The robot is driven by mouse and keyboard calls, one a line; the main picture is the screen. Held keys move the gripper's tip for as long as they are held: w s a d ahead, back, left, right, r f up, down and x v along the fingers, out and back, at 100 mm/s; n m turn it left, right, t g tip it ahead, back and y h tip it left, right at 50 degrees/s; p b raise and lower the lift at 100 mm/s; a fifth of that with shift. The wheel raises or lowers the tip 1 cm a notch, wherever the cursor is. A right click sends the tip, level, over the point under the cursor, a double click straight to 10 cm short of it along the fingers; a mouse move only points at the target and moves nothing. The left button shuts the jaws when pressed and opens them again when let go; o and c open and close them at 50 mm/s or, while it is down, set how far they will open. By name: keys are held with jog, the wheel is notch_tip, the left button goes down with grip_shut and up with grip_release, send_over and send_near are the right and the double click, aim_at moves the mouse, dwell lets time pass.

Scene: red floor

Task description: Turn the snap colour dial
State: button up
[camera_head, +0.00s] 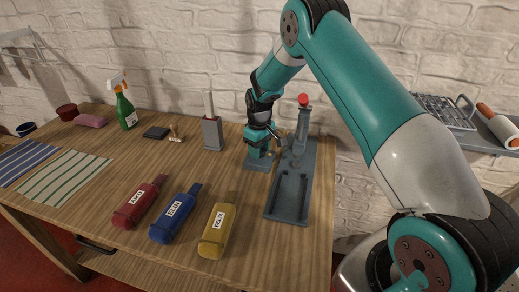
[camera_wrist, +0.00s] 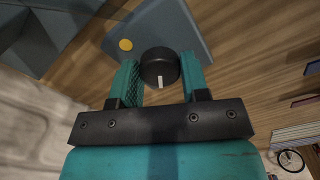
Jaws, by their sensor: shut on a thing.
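The dial is a round black knob (camera_wrist: 158,66) with a white pointer line on a blue-grey base plate (camera_wrist: 185,28). In the wrist view the pointer line is toward the bottom of the picture, and a yellow dot (camera_wrist: 125,44) lies on the plate up and left of the knob. My gripper (camera_wrist: 161,64) is shut on the knob, one teal finger on each side. In the head view my gripper (camera_head: 259,150) is low over the base plate (camera_head: 256,166) and hides the knob.
A grey tray with a red-topped post (camera_head: 303,100) stands just right of the dial. Red (camera_head: 138,205), blue (camera_head: 172,218) and yellow (camera_head: 217,230) bottles lie in front. A grey block (camera_head: 212,134) and a green spray bottle (camera_head: 125,110) stand left. A brick wall is behind.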

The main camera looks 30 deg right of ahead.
jog(key=m+b, duration=0.1)
jog(key=m, duration=0.2)
jog(key=shift+m, duration=0.3)
jog(key=m+b, duration=0.1)
jog(key=m, duration=0.2)
jog(key=shift+m, duration=0.4)
jog(key=m+b, duration=0.1)
jog(key=m, duration=1)
jog(key=shift+m, duration=0.3)
jog(key=m, duration=0.4)
jog(key=shift+b, duration=0.4)
jog(key=shift+m, duration=0.3)
jog(key=o, duration=0.9)
